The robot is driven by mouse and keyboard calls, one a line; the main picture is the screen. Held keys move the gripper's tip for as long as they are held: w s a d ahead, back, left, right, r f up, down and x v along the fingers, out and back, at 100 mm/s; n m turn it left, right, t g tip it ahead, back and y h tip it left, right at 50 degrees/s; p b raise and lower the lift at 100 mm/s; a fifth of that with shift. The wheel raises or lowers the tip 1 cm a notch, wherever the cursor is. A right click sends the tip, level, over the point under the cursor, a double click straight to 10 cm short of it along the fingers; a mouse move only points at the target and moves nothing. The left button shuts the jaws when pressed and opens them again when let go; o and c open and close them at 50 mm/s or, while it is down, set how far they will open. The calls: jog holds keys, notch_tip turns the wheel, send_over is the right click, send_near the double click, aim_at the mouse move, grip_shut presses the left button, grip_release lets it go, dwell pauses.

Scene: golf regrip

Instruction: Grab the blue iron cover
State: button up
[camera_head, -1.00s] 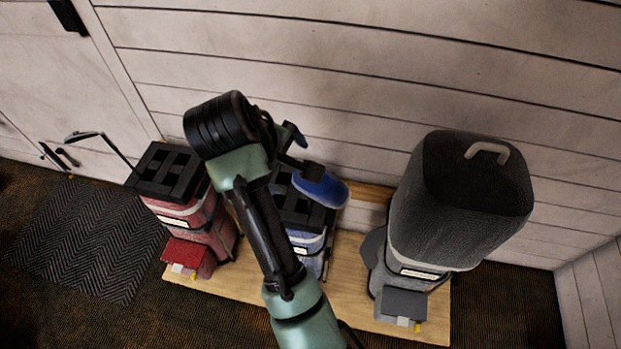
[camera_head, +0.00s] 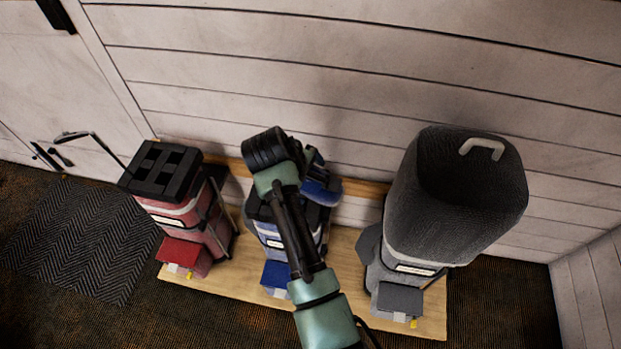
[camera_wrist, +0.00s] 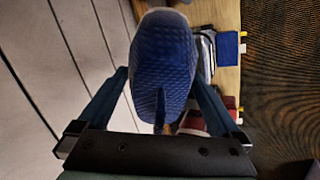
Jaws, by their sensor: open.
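The blue iron cover (camera_head: 322,190) sits at the top of the blue golf bag (camera_head: 272,236), partly hidden behind my arm in the head view. In the wrist view the blue cover (camera_wrist: 163,62) fills the upper middle, with a quilted blue face. My gripper (camera_wrist: 162,85) is open, with one finger on each side of the cover. Whether the fingers touch it I cannot tell. In the head view my gripper (camera_head: 312,172) is at the cover, its fingers mostly hidden.
A red bag (camera_head: 190,222) with a dark divided top stands at left, a club sticking out of it. A grey bag with a large hood (camera_head: 410,215) stands at right. All stand on a wooden board (camera_head: 345,262) close to the white plank wall (camera_head: 330,60).

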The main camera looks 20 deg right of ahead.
jog(key=shift+w+d+f, duration=0.15)
jog(key=shift+f, duration=0.15)
jog(key=shift+c, duration=0.3)
jog(key=c, duration=1.2)
jog(key=shift+r, duration=0.15)
